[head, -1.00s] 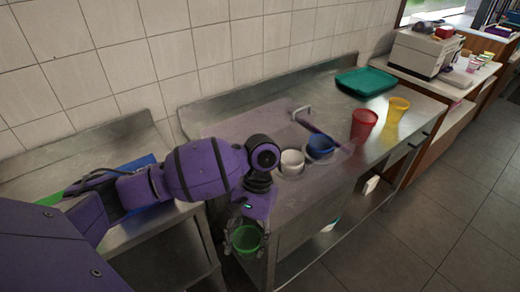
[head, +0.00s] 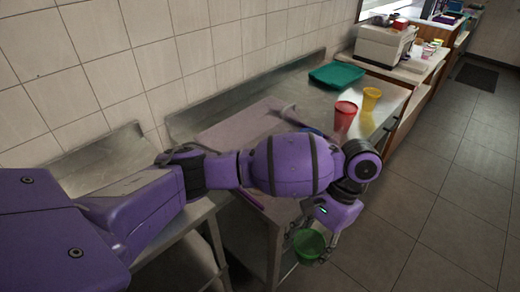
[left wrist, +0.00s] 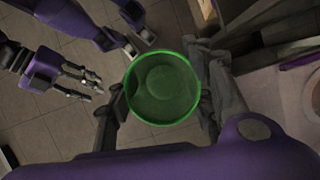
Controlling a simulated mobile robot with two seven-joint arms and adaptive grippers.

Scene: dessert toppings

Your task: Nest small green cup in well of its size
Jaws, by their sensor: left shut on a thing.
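The small green cup (head: 309,245) is held by my left gripper (head: 314,246), in front of the counter and over the floor. In the left wrist view the green cup (left wrist: 164,88) sits between the two fingers with its open mouth toward the camera. A pale board (head: 232,128) lies on the steel counter; my left arm hides much of it, and I cannot make out its wells. A sliver of a blue cup (head: 314,131) shows behind my arm. My right gripper (left wrist: 88,84) is in the left wrist view, its fingers apart and empty.
A red cup (head: 344,116) and a yellow cup (head: 371,98) stand to the right on the counter (head: 296,98). A green tray (head: 336,75) lies at the back. A tiled wall bounds the counter behind. The floor (head: 440,190) to the right is clear.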

